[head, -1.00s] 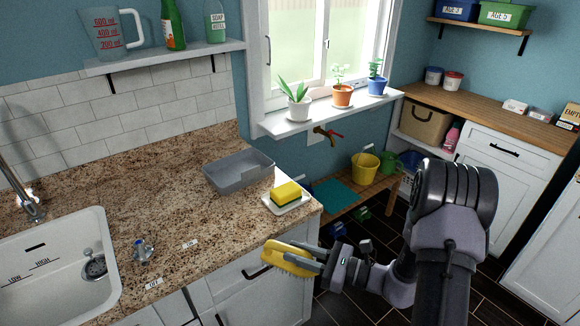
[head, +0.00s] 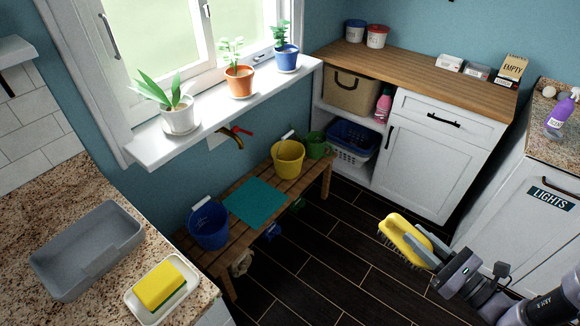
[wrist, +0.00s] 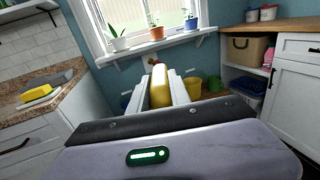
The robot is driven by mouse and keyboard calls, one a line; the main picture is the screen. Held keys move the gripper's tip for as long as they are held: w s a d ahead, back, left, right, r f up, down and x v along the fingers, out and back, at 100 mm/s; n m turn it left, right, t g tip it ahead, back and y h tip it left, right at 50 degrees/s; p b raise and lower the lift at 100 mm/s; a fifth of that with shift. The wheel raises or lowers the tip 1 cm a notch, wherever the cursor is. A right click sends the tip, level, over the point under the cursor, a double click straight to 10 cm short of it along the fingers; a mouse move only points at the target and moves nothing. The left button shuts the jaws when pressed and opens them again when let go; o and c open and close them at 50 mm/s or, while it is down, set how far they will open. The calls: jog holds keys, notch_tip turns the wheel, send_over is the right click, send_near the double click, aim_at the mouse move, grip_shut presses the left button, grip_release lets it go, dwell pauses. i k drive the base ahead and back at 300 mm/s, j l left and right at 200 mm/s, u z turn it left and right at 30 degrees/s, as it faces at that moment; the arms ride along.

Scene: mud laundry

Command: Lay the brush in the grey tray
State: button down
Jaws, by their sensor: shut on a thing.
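The grey tray (head: 88,248) sits on the granite counter at the left of the head view. Its visible inside looks empty. The brush is well to the right of the tray, apart from it and from the counter.
A white dish (head: 190,291) with a yellow-green sponge (head: 160,286) stands at the counter's edge beside the tray. A wooden bench (head: 262,227) carries a blue bucket (head: 209,225) and a yellow bucket (head: 288,159). Potted plants line the windowsill (head: 205,119). Floor is open between bench and cabinets.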

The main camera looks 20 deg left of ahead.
aim_at(103, 243)
jog(key=i+l+u, duration=0.1)
jog(key=i+u, duration=0.3)
jog(key=i+l+u, duration=0.4)
jog(key=i, duration=0.2)
jog(key=i+l+u, duration=0.35)
jog(key=i+u, duration=0.15)
jog(key=u, duration=0.3)
jog(key=i+u, duration=0.15)
jog(key=u, duration=0.3)
jog(key=i+l+u, duration=0.15)
jog(key=u, duration=0.3)
jog(key=i+l+u, duration=0.1)
jog(key=u, duration=0.35)
jog(key=i+l+u, duration=0.1)
jog(key=l+u, duration=0.2)
jog(key=u, duration=0.2)
jog(key=l+u, duration=0.2)
jog(key=u, duration=0.25)
jog(key=i+l, duration=0.05)
